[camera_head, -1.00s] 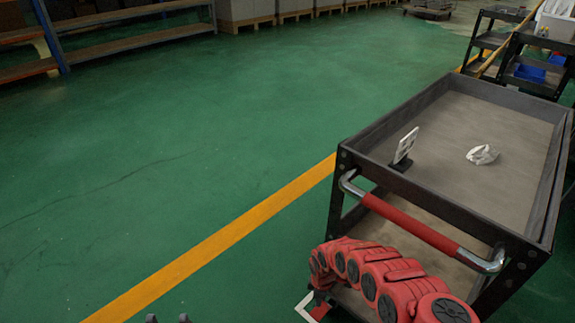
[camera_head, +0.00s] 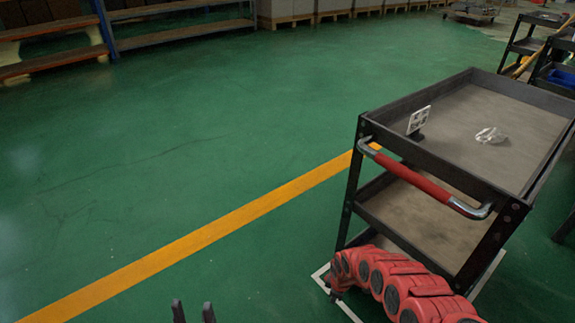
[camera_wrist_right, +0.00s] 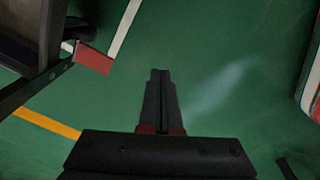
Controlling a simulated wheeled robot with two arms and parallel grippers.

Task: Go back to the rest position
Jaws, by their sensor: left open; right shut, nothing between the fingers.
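My left gripper (camera_head: 194,311) shows only as two dark fingertips at the bottom edge of the head view. They are apart with nothing between them, over the green floor. My red right arm (camera_head: 385,280) curves in at the bottom right of the head view, in front of the cart. Its fingers are not clear there. In the right wrist view, my right gripper (camera_wrist_right: 160,74) is shut and empty, with its two dark fingers together over green floor.
A dark cart (camera_head: 440,188) with a red handle (camera_head: 412,178) stands at the right. Its top tray holds a small white upright plate (camera_head: 419,120) and a white crumpled-looking item (camera_head: 490,135). Shelving (camera_head: 105,30) stands at the back left. The floor at left is clear.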

